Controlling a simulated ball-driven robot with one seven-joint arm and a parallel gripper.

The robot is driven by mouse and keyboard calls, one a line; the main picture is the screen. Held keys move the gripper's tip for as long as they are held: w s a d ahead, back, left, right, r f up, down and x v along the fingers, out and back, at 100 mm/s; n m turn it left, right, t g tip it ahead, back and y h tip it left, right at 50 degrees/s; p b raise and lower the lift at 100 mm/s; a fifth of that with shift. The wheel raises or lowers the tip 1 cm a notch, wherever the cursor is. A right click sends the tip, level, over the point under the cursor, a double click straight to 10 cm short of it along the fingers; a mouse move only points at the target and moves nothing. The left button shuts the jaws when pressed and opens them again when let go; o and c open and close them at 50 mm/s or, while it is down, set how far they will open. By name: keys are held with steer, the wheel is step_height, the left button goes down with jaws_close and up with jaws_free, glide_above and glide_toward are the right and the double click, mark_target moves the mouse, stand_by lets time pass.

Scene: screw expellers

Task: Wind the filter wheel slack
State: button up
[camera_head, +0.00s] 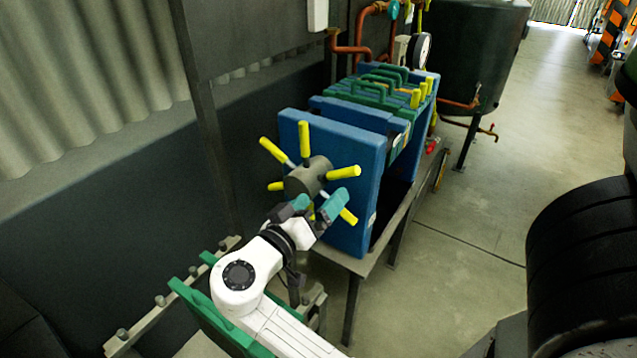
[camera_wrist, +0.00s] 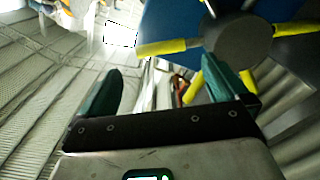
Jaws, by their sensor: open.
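The filter wheel (camera_head: 308,176) is a grey hub with several yellow-tipped spokes on the front of a blue end plate (camera_head: 364,205). In the wrist view the hub (camera_wrist: 238,42) is at the upper right. My gripper (camera_head: 319,203) has teal fingers and is open at the wheel's lower right, in front of the spokes. In the wrist view the gripper (camera_wrist: 165,88) has its fingers wide apart. A yellow handle (camera_wrist: 162,47) lies beyond the gap between them, and another yellow handle (camera_wrist: 194,88) is close to the right finger. I cannot tell whether either touches.
Behind the end plate stand blue and green filter plates (camera_head: 372,92) on a metal stand. A dark tank (camera_head: 468,55) and red pipes (camera_head: 350,49) are behind. A grey wall is close on the left. Clear concrete floor (camera_head: 470,210) lies to the right.

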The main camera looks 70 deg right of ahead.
mark_target(306, 142)
steer(key=p+x, duration=0.2)
steer(key=x, duration=0.8)
steer(key=shift+d, duration=0.2)
steer(key=shift+c, duration=0.4)
steer(key=c, duration=1.1)
steer(key=shift+w+d+r+n+p, duration=0.1)
steer(key=shift+w+r+n+p, duration=0.3)
steer(key=shift+r+n+p, duration=0.25)
steer(key=shift+w+d+r+n+p, duration=0.1)
steer(key=shift+w+r+n+p, duration=0.45)
steer(key=shift+n, duration=0.2)
steer(key=shift+c, duration=0.2)
steer(key=w+r+n+p, duration=0.1)
steer(key=n, duration=0.1)
steer(key=w+r+n+p, duration=0.1)
steer(key=w+n, duration=0.1)
steer(key=w+d+r+n+p, duration=0.1)
steer(key=w+n+p, duration=0.1)
steer(key=shift+w+d+n, duration=0.1)
steer(key=shift+n, duration=0.3)
steer(key=shift+w+d+n+p, duration=0.2)
steer(key=shift+w+n+p, duration=0.15)
steer(key=shift+w+n, duration=0.65)
steer(key=o, duration=1.2)
